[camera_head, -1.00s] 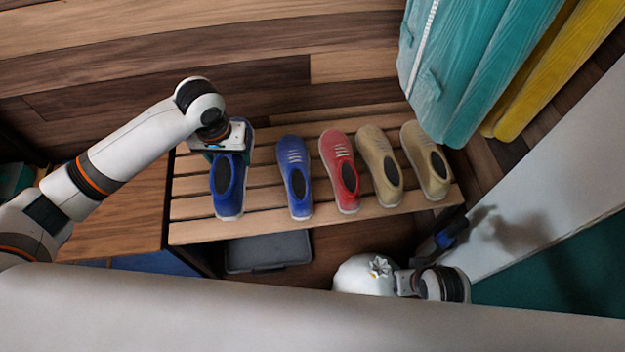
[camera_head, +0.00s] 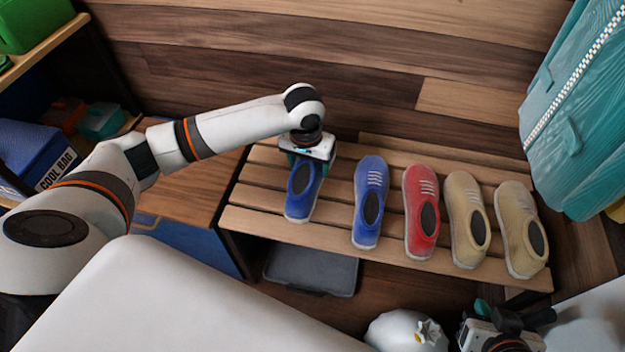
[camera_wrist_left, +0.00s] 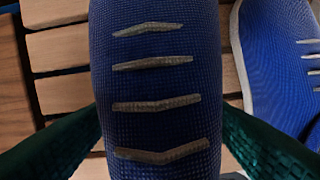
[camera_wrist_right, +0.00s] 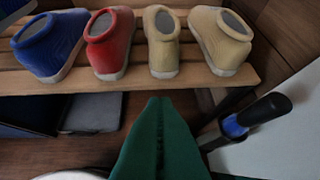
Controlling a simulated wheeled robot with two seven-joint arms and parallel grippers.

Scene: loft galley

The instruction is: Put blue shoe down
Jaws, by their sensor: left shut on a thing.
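The blue shoe in my grip (camera_head: 301,190) is at the left end of the slatted wooden rack (camera_head: 275,229), upright with its opening facing me. My left gripper (camera_head: 308,155) is shut on its laced front from above. In the left wrist view its green fingers press both sides of the shoe (camera_wrist_left: 155,80). I cannot tell whether the sole touches the slats. A second blue shoe (camera_head: 367,205) stands to its right, apart from it. My right gripper (camera_wrist_right: 158,125) is shut and empty, low in front of the rack.
A red shoe (camera_head: 421,215) and two beige shoes (camera_head: 465,215) fill the rack's right part. A teal padded item (camera_head: 575,120) hangs at right. A white sack (camera_head: 405,331) lies low, near my right gripper. Shelves stand at left.

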